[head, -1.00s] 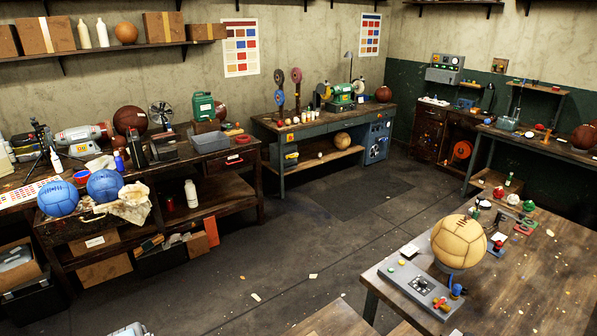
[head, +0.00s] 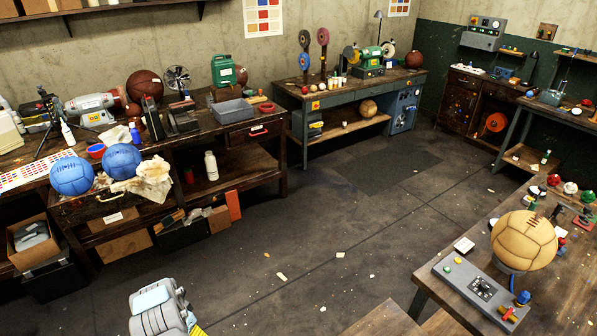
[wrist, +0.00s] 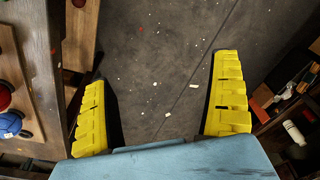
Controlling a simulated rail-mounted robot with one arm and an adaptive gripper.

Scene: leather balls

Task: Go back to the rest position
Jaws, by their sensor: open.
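My gripper (wrist: 160,105) shows in the wrist view with its two yellow fingers spread wide apart. Nothing is between them, and the dark floor shows below. In the head view, a grey and light-blue part of my arm (head: 158,308) shows at the bottom edge, left of centre, over the floor; the fingertips are out of that view. A tan leather ball (head: 524,240) rests on a stand on the right table. Two blue balls (head: 72,176) (head: 122,160) sit side by side on the left workbench.
The left workbench (head: 250,140) has open shelves below. The right table (head: 565,300) carries a grey control box (head: 480,290). A wooden edge (head: 385,318) shows at the bottom. The floor (head: 300,240) between the benches is mostly clear, with small scraps.

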